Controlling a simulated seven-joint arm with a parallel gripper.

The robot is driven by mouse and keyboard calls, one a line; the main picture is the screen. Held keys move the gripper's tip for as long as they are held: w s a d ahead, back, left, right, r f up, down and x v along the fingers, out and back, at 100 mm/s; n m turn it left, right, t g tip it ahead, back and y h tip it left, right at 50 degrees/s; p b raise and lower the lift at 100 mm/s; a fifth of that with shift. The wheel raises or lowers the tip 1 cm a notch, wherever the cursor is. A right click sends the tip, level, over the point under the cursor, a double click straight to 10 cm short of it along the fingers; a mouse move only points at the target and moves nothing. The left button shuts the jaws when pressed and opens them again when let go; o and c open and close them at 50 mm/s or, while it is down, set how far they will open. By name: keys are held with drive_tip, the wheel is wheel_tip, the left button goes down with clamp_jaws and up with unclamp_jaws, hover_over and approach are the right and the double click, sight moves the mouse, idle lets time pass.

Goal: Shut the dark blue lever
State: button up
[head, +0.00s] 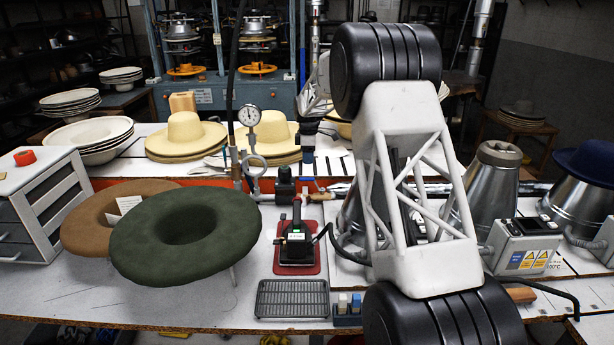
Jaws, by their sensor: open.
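A small dark blue lever (307,181) shows on the pipework at the middle of the bench, just behind the black iron on its red pad. It is small here, and I cannot tell its exact angle. My gripper (308,164) points down just above the lever, small and partly lost against the pipes and bench. It is open, and I see nothing held in it. I cannot tell whether its fingers touch the lever. My large white and black arm links cover the bench to the right.
A black iron (295,243) stands on a red pad in front of the pipework. A pressure gauge (249,116) rises to the left. Green (186,232) and brown felt hats fill the left front. A control box (525,246) and metal cones (494,195) stand right.

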sight(307, 178)
drive_tip(key=shift+w+a+f, duration=0.2)
drive_tip(key=shift+w+f, duration=0.3)
drive_tip(key=shift+f, duration=0.15)
drive_tip(key=shift+f, duration=3.75)
drive_tip(key=shift+c, duration=0.3)
clamp_jaws()
